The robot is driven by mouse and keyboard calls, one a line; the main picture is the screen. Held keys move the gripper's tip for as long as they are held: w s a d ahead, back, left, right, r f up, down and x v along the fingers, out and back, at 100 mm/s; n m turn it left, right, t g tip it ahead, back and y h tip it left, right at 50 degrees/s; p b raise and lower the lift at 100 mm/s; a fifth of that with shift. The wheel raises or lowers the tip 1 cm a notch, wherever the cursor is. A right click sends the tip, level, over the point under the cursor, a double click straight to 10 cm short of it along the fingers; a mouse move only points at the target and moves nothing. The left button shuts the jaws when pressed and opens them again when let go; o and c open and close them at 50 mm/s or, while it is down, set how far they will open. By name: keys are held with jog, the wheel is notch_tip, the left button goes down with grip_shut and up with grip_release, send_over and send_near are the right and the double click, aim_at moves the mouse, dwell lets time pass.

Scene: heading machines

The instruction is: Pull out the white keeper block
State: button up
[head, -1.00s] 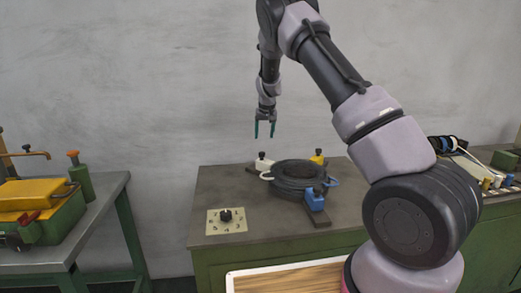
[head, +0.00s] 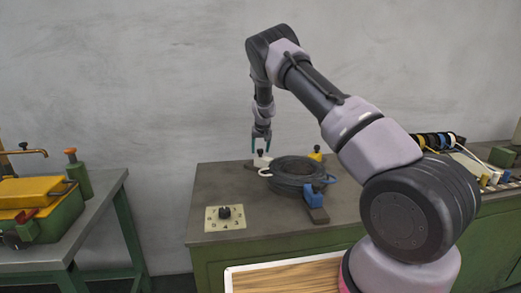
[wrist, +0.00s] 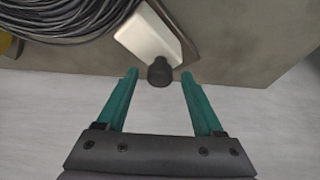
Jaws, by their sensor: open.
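The white keeper block (wrist: 150,38) sits at the edge of the dark coil (wrist: 70,15) in the wrist view, with a black knob (wrist: 160,72) on its near end. In the head view the white block (head: 261,162) is at the back left of the coil (head: 296,171), partly behind my gripper. My gripper (head: 261,150) points down above the block. In the wrist view my gripper (wrist: 160,75) has its two green fingers apart, one on each side of the knob in the picture. Whether they are level with the knob is unclear.
A blue keeper block (head: 313,196) and a yellow one (head: 316,154) stand around the coil. A numbered dial plate (head: 225,217) lies at the bench's front left. The bench (head: 275,238) is clear between them, and a wall is behind it.

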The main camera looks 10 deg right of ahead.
grip_shut()
dwell(1.4)
